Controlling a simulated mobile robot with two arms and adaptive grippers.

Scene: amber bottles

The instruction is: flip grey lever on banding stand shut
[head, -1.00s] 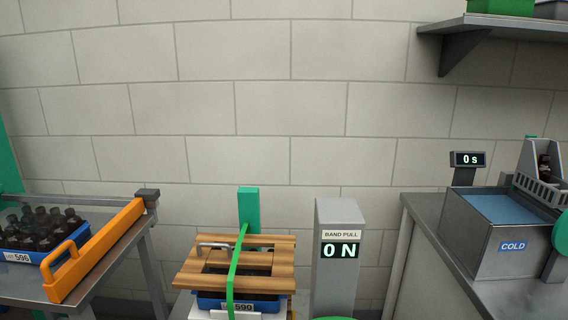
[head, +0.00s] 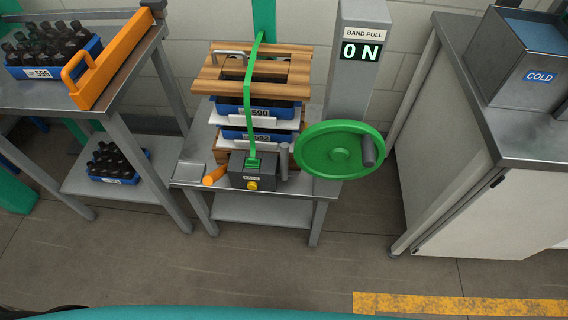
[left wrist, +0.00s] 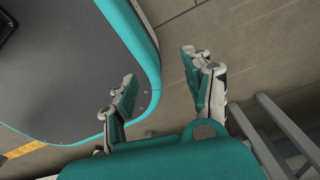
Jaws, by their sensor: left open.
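The banding stand (head: 190,172) is a low grey table in the middle of the head view. A dark tensioner box (head: 240,170) with a yellow button (head: 252,185) sits at its front. The grey lever (head: 284,160) stands upright at the right side of this box. An orange lever (head: 214,176) lies slanted at its left side. A green band (head: 248,95) runs over the stack down to the box. My left gripper (left wrist: 160,72) is open and empty in the left wrist view, over the floor beside my base. The right gripper is in neither view.
The stack holds blue crates (head: 230,109) of bottles between wooden boards (head: 211,78). A green handwheel (head: 325,160) stands right of the lever, before the "BAND PULL 0 N" post (head: 350,90). A grey cabinet (head: 475,190) stands right. Floor in front (head: 200,265) is clear.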

